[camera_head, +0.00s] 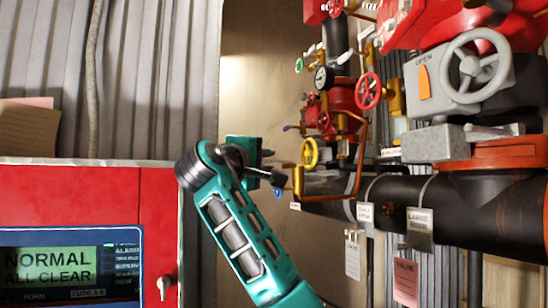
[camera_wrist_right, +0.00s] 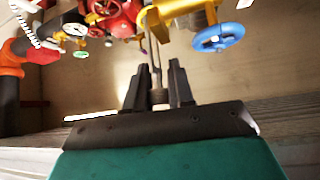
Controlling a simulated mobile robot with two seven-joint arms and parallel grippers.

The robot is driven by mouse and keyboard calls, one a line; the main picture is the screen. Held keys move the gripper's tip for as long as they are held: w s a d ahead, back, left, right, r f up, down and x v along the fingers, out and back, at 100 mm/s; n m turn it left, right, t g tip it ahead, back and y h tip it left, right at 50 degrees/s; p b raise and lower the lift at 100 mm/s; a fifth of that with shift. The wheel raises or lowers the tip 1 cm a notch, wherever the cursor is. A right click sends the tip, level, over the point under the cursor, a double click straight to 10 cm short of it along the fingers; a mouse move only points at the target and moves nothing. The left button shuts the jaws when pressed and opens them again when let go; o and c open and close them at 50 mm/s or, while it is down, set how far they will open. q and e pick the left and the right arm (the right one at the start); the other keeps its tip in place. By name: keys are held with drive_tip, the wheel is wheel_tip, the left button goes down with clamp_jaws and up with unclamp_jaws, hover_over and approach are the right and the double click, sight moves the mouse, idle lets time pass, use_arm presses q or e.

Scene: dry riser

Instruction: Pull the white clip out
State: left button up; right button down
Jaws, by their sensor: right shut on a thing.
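My right gripper (camera_head: 268,177) reaches in from the lower middle of the head view, beside the yellow fitting and small valves at the left end of the pipework. In the right wrist view its dark fingers (camera_wrist_right: 157,85) stand around a thin pale piece (camera_wrist_right: 157,74), on which they are shut. The piece is too small and blurred to tell surely whether it is the white clip. In the head view the fingertips are small and dark, and what they hold is hidden. My left gripper is not in view.
A yellow handwheel (camera_head: 310,153) and red valves (camera_head: 368,91) crowd close to the right gripper. A thick black pipe (camera_head: 455,212) with hanging tags runs right. A red cabinet (camera_head: 110,200) with a display stands at left. A blue handwheel (camera_wrist_right: 223,38) shows in the wrist view.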

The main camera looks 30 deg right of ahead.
drive_tip(key=shift+w+a+f, duration=0.1)
drive_tip(key=shift+a, duration=0.1)
drive_tip(key=c, duration=1.3)
unclamp_jaws()
drive_tip(key=shift+c, duration=0.2)
drive_tip(key=shift+o, duration=0.5)
drive_tip(key=shift+a, duration=0.2)
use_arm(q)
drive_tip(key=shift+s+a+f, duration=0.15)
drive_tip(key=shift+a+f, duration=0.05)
use_arm(e)
drive_tip(key=shift+d, duration=0.1)
drive_tip(key=shift+s+a, duration=0.2)
drive_tip(key=shift+a, duration=0.1)
use_arm(q)
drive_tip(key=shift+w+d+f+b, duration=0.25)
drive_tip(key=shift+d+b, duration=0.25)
drive_tip(key=shift+b, duration=0.3)
use_arm(e)
drive_tip(key=v, duration=1.2)
